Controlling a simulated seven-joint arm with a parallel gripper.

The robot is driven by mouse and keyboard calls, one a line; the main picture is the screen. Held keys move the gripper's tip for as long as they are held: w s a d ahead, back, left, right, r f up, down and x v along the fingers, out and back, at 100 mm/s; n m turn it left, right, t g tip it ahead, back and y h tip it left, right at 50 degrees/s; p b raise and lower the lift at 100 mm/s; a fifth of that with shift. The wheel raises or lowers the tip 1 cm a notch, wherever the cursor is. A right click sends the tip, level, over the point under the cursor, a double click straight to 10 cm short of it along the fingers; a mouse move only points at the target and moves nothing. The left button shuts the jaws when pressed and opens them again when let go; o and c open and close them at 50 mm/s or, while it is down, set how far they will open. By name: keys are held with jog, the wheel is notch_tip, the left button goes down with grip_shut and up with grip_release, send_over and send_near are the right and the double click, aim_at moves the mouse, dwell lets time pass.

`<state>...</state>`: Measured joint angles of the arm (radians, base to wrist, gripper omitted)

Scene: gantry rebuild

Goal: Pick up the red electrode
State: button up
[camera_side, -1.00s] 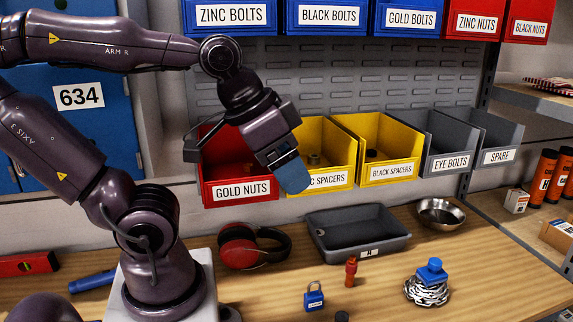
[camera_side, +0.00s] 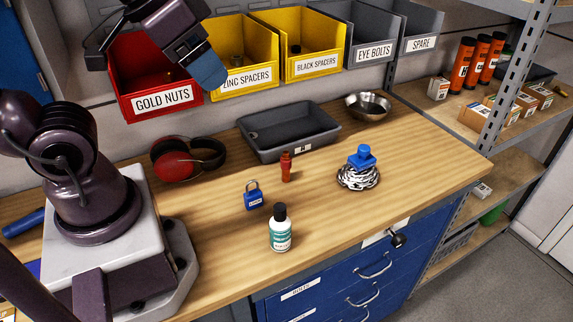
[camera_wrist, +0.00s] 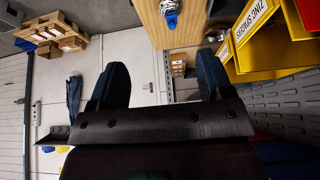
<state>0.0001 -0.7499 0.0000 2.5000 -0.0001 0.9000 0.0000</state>
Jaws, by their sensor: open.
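The red electrode (camera_side: 286,166), a small upright red piece with a narrower top, stands on the wooden bench (camera_side: 330,215) in the side view. It is just in front of the grey tray, right of the blue padlock. My gripper (camera_side: 208,72) is high above and behind it, in front of the gold nuts and zinc spacers bins. In the wrist view my gripper (camera_wrist: 162,78) has two dark blue fingers wide apart with nothing between them. I cannot make out the electrode in the wrist view.
A blue padlock (camera_side: 254,195), a white bottle with a black cap (camera_side: 280,228), a grey tray (camera_side: 250,143), a chain pile topped by a blue piece (camera_side: 361,158), a metal bowl (camera_side: 385,107) and earmuffs (camera_side: 172,165) surround it. The bench's front right is clear.

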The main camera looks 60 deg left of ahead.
jog(key=shift+c, duration=1.4)
jog(key=w+f+m+g+y, duration=0.7)
jog(key=w+f+m+g, duration=0.1)
jog(key=w+f, duration=0.4)
jog(key=w+f+m+y, duration=0.4)
jog(key=f+m+y, duration=0.15)
jog(key=f, duration=0.45)
jog(key=m+t+y, duration=0.4)
jog(key=m+y, duration=0.1)
send_near(286, 167)
jog(key=shift+w+r, duration=0.35)
jog(key=shift+a+f+y, duration=0.15)
jog(key=shift+f+y, duration=0.05)
jog(key=shift+y, duration=0.05)
jog(key=a, duration=0.8)
jog(key=w+a, duration=0.1)
jog(key=a, duration=0.3)
jog(key=shift+a+r, duration=0.2)
jog(key=shift+a, duration=0.1)
